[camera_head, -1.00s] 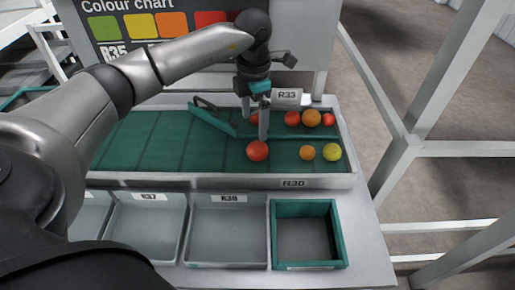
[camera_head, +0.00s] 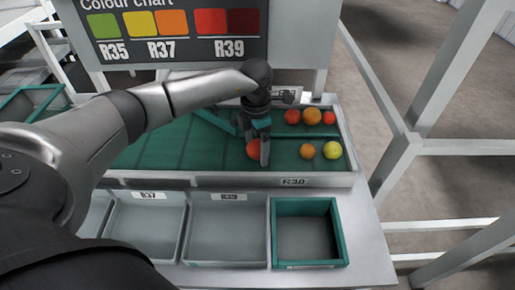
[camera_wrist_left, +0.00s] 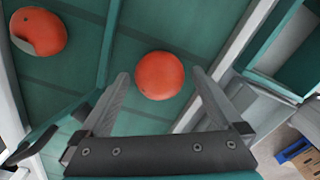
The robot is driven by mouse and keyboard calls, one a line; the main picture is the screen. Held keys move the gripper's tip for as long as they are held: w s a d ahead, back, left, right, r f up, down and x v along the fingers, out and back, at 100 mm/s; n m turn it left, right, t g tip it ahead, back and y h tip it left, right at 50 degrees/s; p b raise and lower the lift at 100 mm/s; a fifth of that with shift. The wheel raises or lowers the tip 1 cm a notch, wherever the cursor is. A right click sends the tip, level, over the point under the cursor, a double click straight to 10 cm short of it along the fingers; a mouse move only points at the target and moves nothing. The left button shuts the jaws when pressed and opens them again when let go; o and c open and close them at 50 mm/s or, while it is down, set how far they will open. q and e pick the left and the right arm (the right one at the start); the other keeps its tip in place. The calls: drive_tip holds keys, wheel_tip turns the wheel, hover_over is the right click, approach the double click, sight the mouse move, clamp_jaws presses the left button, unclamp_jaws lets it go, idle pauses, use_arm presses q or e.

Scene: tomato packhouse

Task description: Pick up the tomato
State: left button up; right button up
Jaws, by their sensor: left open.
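A red tomato (camera_head: 253,150) lies on the green sorting bed (camera_head: 170,150), near its front rim, partly hidden by my left gripper (camera_head: 259,147) in the head view. The gripper points down and its jaws are open. In the left wrist view the round red tomato (camera_wrist_left: 160,75) shows between the two spread fingertips, with a gap to each; whether a finger touches it I cannot tell. My right gripper is not in view.
Two red tomatoes (camera_head: 292,117) (camera_head: 329,118) and an orange one (camera_head: 312,116) lie in the back lane. A small orange one (camera_head: 307,151) and a yellow-green one (camera_head: 332,150) lie to the right. A teal-rimmed bin (camera_head: 340,235) and grey bins (camera_head: 225,200) stand in front.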

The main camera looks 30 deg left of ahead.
use_arm(q)
drive_tip(key=c, duration=0.9)
drive_tip(key=shift+o, duration=0.2)
drive_tip(key=shift+r, duration=0.1)
